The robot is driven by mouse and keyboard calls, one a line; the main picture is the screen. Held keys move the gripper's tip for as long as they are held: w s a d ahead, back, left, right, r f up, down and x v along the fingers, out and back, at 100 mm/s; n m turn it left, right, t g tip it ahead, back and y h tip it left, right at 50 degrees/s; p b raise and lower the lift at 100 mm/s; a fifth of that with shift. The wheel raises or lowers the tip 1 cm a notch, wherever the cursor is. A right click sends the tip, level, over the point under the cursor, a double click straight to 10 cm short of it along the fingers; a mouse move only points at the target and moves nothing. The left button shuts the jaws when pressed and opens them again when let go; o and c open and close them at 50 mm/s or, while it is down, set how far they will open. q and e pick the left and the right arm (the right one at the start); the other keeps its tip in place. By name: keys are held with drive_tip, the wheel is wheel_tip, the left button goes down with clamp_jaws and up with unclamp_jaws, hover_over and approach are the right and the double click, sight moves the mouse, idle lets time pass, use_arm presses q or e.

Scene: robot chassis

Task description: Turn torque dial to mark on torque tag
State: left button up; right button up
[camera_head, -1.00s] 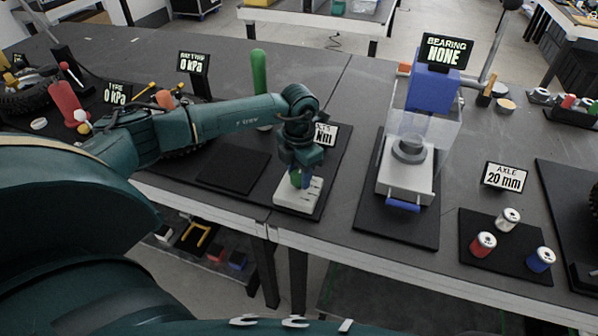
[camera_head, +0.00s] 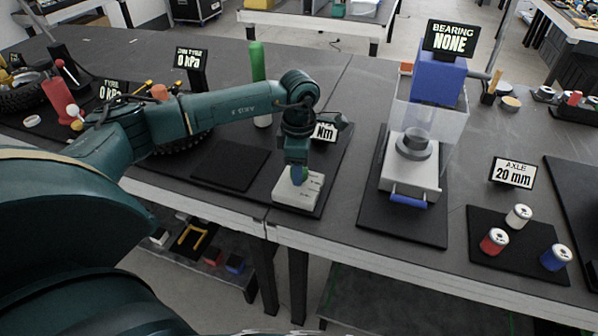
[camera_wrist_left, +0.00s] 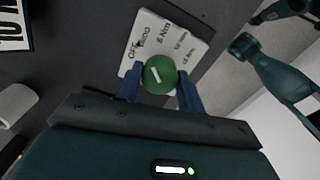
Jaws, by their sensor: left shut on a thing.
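The torque dial is a round green knob (camera_wrist_left: 160,75) with a short white pointer line, on a white plate (camera_wrist_left: 196,47) lettered with an OFF mark and several Nm marks. In the wrist view the pointer tilts toward the upper left, near the OFF side. My left gripper (camera_wrist_left: 160,89) has its blue fingers shut on the knob from both sides. In the head view the left gripper (camera_head: 298,178) stands over the white plate (camera_head: 311,187) and mostly hides the knob. The torque tag (camera_head: 325,132) is partly behind the wrist. It also shows cut off in the wrist view (camera_wrist_left: 14,25). My right gripper is not seen.
A press with a blue top (camera_head: 436,82) stands right of the dial. A green-handled tool (camera_head: 257,62) stands behind my left arm. An empty black pad (camera_head: 231,165) lies left of the dial.

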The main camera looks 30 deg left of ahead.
use_arm(q)
drive_tip(key=m+b, duration=0.1)
drive_tip(key=m, duration=0.2)
drive_tip(key=shift+m+b, duration=0.4)
drive_tip(key=m+b, duration=0.1)
drive_tip(key=m, duration=0.2)
drive_tip(key=shift+b, duration=0.35)
drive_tip(key=m+b, duration=0.1)
drive_tip(key=m, duration=0.1)
drive_tip(key=shift+m, duration=1.3)
drive_tip(key=shift+r+m+b, duration=0.1)
drive_tip(key=shift+m+b, duration=0.25)
drive_tip(key=shift+m, duration=0.05)
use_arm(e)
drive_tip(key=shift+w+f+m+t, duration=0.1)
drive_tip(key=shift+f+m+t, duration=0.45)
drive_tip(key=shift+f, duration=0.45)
use_arm(q)
drive_tip(key=o, duration=1)
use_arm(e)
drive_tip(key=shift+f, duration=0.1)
